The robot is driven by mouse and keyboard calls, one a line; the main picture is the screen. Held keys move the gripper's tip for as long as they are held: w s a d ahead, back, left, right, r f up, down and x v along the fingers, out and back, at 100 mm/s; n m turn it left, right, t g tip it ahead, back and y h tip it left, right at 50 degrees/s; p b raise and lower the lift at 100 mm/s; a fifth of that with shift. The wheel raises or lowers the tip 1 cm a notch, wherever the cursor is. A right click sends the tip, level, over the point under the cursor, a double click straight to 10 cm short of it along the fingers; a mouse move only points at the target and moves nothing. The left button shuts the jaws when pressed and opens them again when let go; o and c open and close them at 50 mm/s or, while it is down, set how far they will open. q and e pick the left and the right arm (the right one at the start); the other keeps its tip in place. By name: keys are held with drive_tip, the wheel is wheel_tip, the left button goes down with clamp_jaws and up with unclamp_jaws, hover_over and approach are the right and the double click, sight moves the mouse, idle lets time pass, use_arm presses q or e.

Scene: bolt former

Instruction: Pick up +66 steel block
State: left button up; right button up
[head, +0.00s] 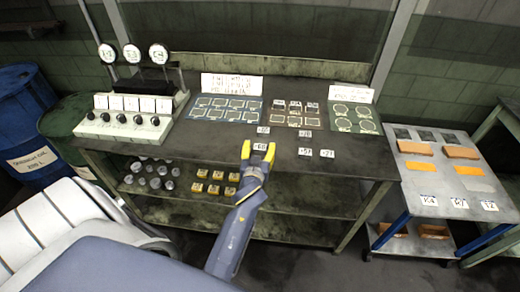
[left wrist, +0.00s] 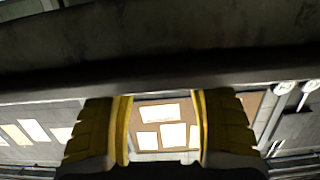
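Several small pieces with white number labels lie on the dark bench top. The one that seems to read +66 (head: 260,147) lies by the fingertips of my left gripper (head: 258,151); its digits are too small to be sure, and the steel body under the label is hard to make out. My left gripper is open, its yellow fingers apart, and the label shows between or just beyond the tips. I cannot tell whether they touch it. In the left wrist view the open fingers (left wrist: 160,130) have no block visible between them. My right gripper is not in view.
Labelled pieces +57 (head: 304,151) and +71 (head: 327,153) lie to the right on the bench (head: 362,165). Trays of plates (head: 225,109) stand behind, and a gauge panel (head: 125,118) is at left. A side table (head: 428,185) with orange blocks is at right.

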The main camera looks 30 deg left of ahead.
use_arm(q)
clamp_jaws()
idle(0.3)
